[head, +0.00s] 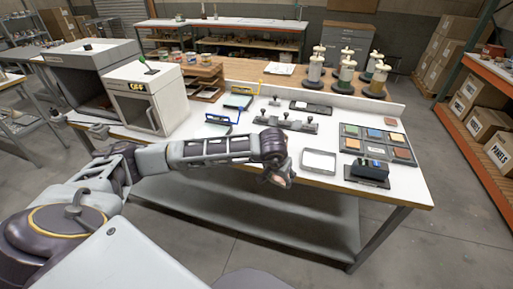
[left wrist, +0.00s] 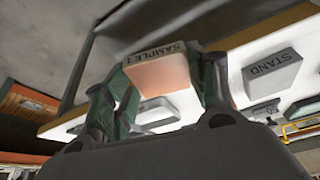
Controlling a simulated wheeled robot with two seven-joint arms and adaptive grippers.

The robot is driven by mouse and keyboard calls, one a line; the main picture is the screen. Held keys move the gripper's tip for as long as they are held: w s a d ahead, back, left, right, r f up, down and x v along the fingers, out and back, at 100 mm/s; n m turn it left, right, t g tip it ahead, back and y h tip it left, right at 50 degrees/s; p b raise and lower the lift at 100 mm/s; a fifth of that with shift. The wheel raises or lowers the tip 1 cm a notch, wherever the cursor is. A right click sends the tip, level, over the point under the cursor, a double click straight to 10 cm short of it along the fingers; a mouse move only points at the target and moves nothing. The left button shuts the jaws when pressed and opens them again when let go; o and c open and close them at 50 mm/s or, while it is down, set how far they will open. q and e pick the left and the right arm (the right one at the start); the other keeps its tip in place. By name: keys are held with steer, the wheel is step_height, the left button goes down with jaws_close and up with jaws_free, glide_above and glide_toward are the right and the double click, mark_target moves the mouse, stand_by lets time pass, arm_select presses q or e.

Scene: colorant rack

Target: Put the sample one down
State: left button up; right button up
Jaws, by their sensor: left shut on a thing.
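My left gripper (head: 279,177) hangs at the front edge of the white-topped table. In the left wrist view its two green-grey fingers (left wrist: 159,80) are closed on the sides of sample one (left wrist: 157,73), a salmon-coloured block with a white edge lettered "SAMPLE 1". The block is held between the fingers. In the head view the gripper mostly hides it. A light grey block lettered "STAND" (left wrist: 273,72) shows right of sample one in the left wrist view. My right gripper is not in view.
On the table (head: 225,132), a white-rimmed tray (head: 319,161) lies right of my gripper. Farther right are a dark rack of coloured tiles (head: 362,143) and a black device (head: 370,173). A grey bar with knobs (head: 286,123) lies behind. A white cabinet (head: 148,97) stands left.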

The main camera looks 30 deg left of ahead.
arm_select(q)
steer(key=shift+w, duration=0.1)
steer(key=shift+w+a+r, duration=0.25)
steer(key=shift+w+r, duration=0.05)
steer(key=shift+w, duration=0.1)
steer(key=w+a+r+n, duration=0.1)
steer(key=w+a+r, duration=0.1)
steer(key=a, duration=0.4)
steer(key=w+a+r+n+y+b, duration=0.1)
steer(key=w+a+r, duration=0.2)
steer(key=a, duration=0.2)
steer(key=w+a+r+n, duration=0.1)
steer(key=w+a+r, duration=0.2)
steer(key=a, duration=0.3)
steer(key=shift+w+a+r+n, duration=0.2)
steer(key=shift+w+a+n, duration=0.05)
steer(key=shift+a+n, duration=0.15)
steer(key=shift+d, duration=0.1)
steer(key=shift+f, duration=0.1)
step_height(320, 180, down, 6)
steer(key=shift+p, duration=0.3)
steer(key=shift+f, duration=0.1)
